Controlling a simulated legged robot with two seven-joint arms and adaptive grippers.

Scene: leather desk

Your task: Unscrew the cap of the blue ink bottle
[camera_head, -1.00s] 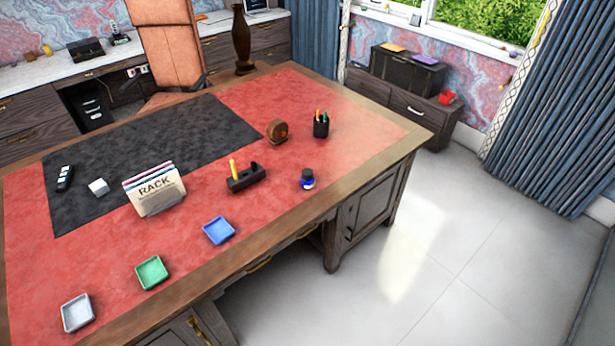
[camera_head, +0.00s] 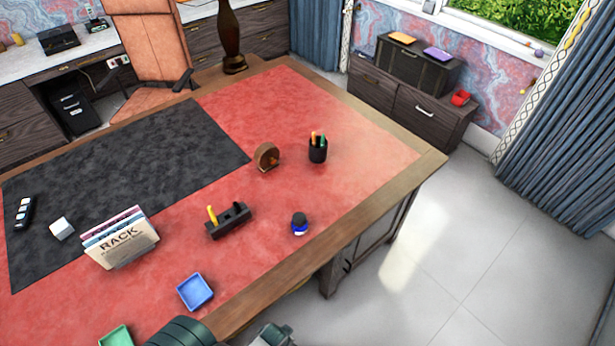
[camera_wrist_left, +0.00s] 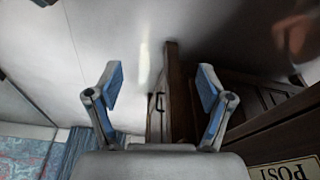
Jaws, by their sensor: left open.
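The blue ink bottle (camera_head: 299,224) stands upright on the red leather near the desk's right front edge, with its dark cap on top. My left gripper (camera_wrist_left: 160,88) is open and empty in the left wrist view, its blue-padded fingers apart, with floor and the desk's wooden side beyond. In the head view only parts of my arm show at the bottom edge, and the left fingertips cannot be made out there. The bottle is not visible in the left wrist view. My right gripper is not identifiable in either view.
Near the bottle are a pen holder (camera_head: 229,221), a black pen cup (camera_head: 318,150) and a round wooden object (camera_head: 266,157). A blue tray (camera_head: 195,292), a green tray (camera_head: 116,337) and a letter rack (camera_head: 120,240) stand to the left. The leather around the bottle is clear.

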